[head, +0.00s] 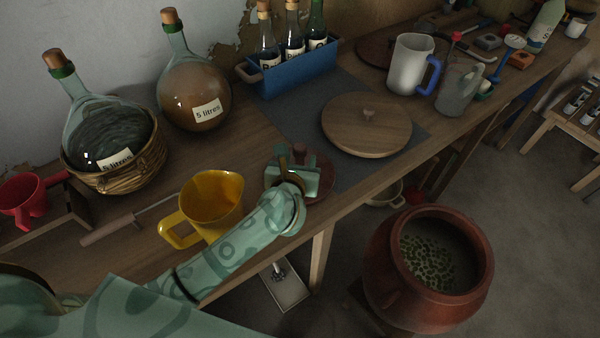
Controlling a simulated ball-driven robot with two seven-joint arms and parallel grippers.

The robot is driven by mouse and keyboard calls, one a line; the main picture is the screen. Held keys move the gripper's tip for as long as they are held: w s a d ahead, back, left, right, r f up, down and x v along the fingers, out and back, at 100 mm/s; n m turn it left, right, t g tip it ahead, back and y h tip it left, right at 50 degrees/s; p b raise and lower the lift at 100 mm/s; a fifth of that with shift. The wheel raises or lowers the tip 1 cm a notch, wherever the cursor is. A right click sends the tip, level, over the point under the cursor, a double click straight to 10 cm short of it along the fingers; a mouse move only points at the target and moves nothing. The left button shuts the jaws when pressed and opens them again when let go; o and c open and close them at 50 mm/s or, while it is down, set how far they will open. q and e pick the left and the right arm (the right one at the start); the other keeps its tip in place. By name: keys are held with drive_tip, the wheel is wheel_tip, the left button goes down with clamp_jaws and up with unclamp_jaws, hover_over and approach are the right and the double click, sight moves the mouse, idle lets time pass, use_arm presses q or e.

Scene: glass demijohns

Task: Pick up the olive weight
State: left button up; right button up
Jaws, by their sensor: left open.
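A round reddish-brown disc (322,172), which looks like the olive weight, lies on the wooden table near its front edge. My left gripper (298,166) is over this disc and hides much of it. The gripper is open. A small brown upright part shows at the jaws, perhaps the disc's knob; I cannot tell whether the fingers touch it. A red-brown clay pot (385,262) with green olives inside stands below the table at the right. My right gripper is not in view.
A yellow jug (212,205) stands close left of my gripper. A round wooden lid (366,125) lies behind right on a dark mat (285,112). Two glass demijohns, one amber (190,85) and one in a wicker basket (150,165), stand at the back left. A blue bottle crate (292,70) is behind.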

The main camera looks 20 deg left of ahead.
use_arm(q)
drive_tip(key=shift+w+a+f, duration=0.1)
drive_tip(key=shift+w+f, duration=0.25)
drive_tip(key=shift+w, duration=0.3)
drive_tip(key=shift+s, duration=0.1)
clamp_jaws()
idle(0.8)
drive_tip(key=shift+r, duration=0.25)
